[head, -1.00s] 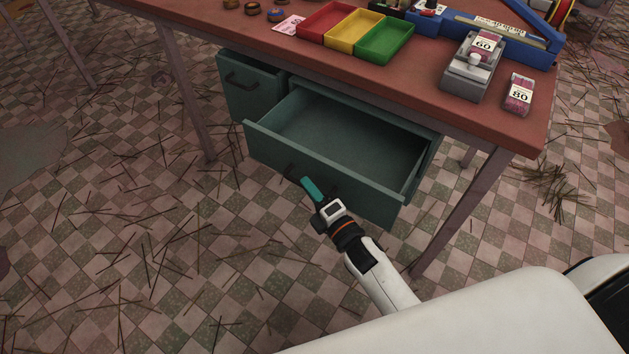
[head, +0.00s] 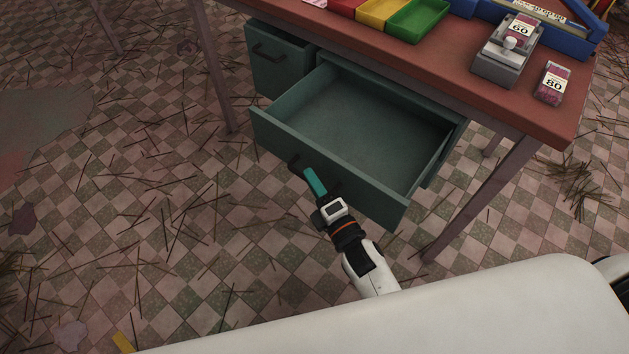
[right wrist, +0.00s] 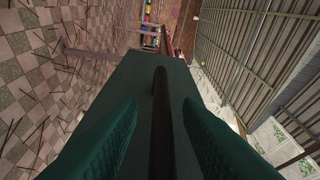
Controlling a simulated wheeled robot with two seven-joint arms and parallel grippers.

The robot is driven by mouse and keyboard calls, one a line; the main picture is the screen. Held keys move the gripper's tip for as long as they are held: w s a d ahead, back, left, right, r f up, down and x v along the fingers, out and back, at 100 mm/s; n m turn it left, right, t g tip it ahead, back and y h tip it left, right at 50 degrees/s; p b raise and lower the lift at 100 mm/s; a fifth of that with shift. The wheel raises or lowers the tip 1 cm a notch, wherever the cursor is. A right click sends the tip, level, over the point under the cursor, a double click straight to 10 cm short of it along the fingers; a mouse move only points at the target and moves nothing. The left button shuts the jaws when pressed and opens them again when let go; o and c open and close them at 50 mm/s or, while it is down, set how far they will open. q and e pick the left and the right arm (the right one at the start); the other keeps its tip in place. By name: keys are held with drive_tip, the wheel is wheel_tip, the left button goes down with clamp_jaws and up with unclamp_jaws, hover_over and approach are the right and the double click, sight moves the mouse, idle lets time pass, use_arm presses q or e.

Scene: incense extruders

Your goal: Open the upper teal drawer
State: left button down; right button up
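The teal drawer (head: 325,165) under the table is pulled well out of its cabinet, and its inside looks empty. Its dark bar handle (head: 295,161) is on the front panel. The handle (right wrist: 160,110) also shows in the right wrist view, running between the two teal fingers. My right gripper (head: 314,182) is at the drawer front with one finger on each side of the handle. The fingers (right wrist: 160,115) are drawn in around the bar, though narrow gaps show beside it. My left gripper is not in view.
A second teal drawer unit (head: 278,62) at the left is shut. The red table top (head: 440,62) holds trays, a grey device (head: 508,55) and a box marked 80 (head: 553,83). A table leg (head: 485,195) stands right of the drawer. The floor in front is open, with scattered sticks.

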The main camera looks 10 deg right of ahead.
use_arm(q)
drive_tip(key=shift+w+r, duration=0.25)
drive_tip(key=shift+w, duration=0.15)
use_arm(e)
drive_tip(key=v, duration=1.2)
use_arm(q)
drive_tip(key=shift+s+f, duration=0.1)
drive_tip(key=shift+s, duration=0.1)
use_arm(e)
drive_tip(key=shift+f, duration=0.1)
